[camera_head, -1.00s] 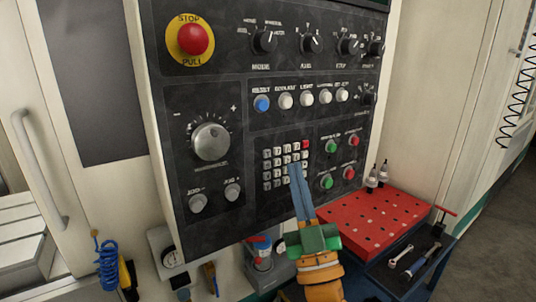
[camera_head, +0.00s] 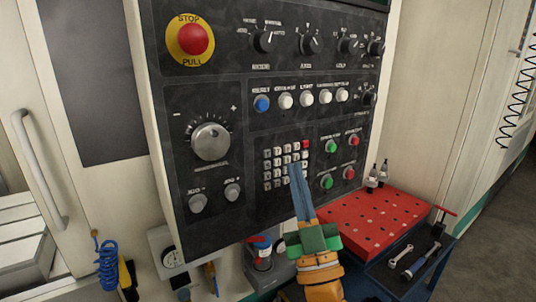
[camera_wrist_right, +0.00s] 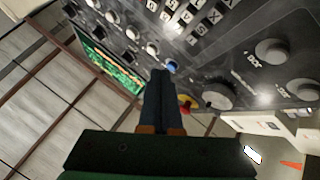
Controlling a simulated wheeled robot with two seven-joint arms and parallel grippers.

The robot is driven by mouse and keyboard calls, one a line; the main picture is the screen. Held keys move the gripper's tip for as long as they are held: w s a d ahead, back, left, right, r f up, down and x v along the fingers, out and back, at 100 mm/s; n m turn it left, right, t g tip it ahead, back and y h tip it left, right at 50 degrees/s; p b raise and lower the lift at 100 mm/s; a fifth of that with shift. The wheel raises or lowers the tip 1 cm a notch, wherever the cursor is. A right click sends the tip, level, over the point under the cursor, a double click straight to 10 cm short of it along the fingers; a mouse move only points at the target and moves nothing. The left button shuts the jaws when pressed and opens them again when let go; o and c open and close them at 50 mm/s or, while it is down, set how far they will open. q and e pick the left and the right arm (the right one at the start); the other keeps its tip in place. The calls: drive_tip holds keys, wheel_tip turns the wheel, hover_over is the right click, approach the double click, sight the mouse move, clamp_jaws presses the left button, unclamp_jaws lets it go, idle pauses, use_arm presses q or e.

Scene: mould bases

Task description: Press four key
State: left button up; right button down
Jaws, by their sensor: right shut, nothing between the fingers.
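The keypad (camera_head: 272,168) is a grid of small grey and white keys with one red key (camera_head: 305,144), low on the dark control panel (camera_head: 240,100). It also shows in the wrist view (camera_wrist_right: 190,16), tilted, at the top. The key labels are too small to read, so I cannot tell which key is four. My right gripper (camera_head: 294,168) has its long blue fingers shut and empty, tips over the keypad's lower right part, hiding some keys. I cannot tell whether the tips touch. In the wrist view its fingertips (camera_wrist_right: 162,73) lie below the keypad. My left gripper is not in view.
Green and red buttons (camera_head: 331,146) sit right of the keypad, with a row of white buttons (camera_head: 306,98) above and a large dial (camera_head: 211,142) to the left. A red stop button (camera_head: 193,39) is at top left. A red perforated plate (camera_head: 395,210) lies at lower right.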

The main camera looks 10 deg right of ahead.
sight(277, 162)
idle(0.3)
drive_tip(key=s+d+m, duration=0.1)
drive_tip(key=m, duration=0.5)
drive_tip(key=s+d+f+m+h, duration=0.1)
drive_tip(key=m, duration=0.6)
drive_tip(key=s+d+f+m+h, duration=0.1)
drive_tip(key=m, duration=0.6)
drive_tip(key=shift+f+p, duration=0.1)
drive_tip(key=shift+p, duration=0.3)
drive_tip(key=shift+w+a+b, duration=0.45)
drive_tip(key=shift+w+a, duration=0.05)
drive_tip(key=shift+w, duration=0.9)
drive_tip(key=shift+w+a+b, duration=0.45)
drive_tip(key=shift+w+a, duration=0.05)
drive_tip(key=shift+w, duration=0.9)
drive_tip(key=shift+w+a+b, duration=0.45)
drive_tip(key=shift+w+a, duration=0.05)
drive_tip(key=shift+w, duration=0.9)
drive_tip(key=shift+w, duration=0.15)
